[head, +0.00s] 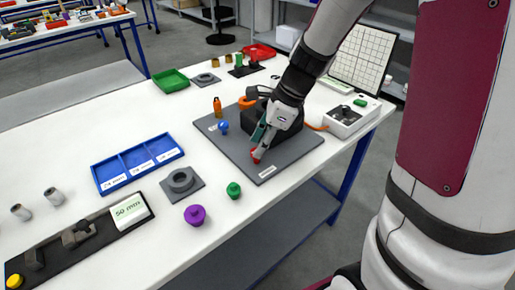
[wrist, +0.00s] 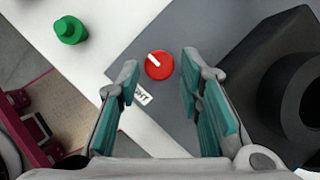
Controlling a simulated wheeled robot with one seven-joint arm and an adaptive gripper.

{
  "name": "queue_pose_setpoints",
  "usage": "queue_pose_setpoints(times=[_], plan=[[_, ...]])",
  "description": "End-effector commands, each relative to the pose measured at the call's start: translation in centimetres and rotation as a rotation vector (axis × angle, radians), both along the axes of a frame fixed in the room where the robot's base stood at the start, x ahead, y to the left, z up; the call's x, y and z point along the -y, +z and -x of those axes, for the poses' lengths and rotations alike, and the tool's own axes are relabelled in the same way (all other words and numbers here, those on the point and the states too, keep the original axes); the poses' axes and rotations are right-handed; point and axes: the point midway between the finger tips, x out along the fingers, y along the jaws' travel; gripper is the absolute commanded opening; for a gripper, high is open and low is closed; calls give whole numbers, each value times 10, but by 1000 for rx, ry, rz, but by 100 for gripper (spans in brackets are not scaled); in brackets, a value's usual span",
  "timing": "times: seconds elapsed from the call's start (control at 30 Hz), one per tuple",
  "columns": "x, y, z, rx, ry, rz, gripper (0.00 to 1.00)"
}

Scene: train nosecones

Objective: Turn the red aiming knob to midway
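The red aiming knob (wrist: 159,64) is round with a white pointer line that points toward the upper left in the wrist view. It sits on a dark grey plate (wrist: 188,22), beside a small white label (wrist: 142,94). In the head view the knob (head: 256,156) shows partly, just below my gripper (head: 260,140). In the wrist view my gripper (wrist: 158,90) is open, its teal-padded fingers apart with nothing between the pads. The knob lies just beyond the fingertips, roughly centred between them. I cannot tell from these frames whether a fingertip touches it.
A black block with a round bore (wrist: 290,80) stands close on the right of the fingers. A blue knob (head: 223,127) and an orange bottle-shaped piece (head: 217,107) are on the plate's left. A green knobbed piece (head: 233,190) stands on the white table nearby.

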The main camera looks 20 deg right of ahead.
Motion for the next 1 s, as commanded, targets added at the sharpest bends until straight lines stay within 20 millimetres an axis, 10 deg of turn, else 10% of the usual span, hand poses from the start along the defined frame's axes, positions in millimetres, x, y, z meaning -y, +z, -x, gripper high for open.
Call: queue_pose_setpoints(times=[0.5,0.67,1.0], plan=[[-7,-19,-3,0,1,0,33],[-7,-19,-3,0,1,0,2],[-7,-18,-4,0,27,1,0]])
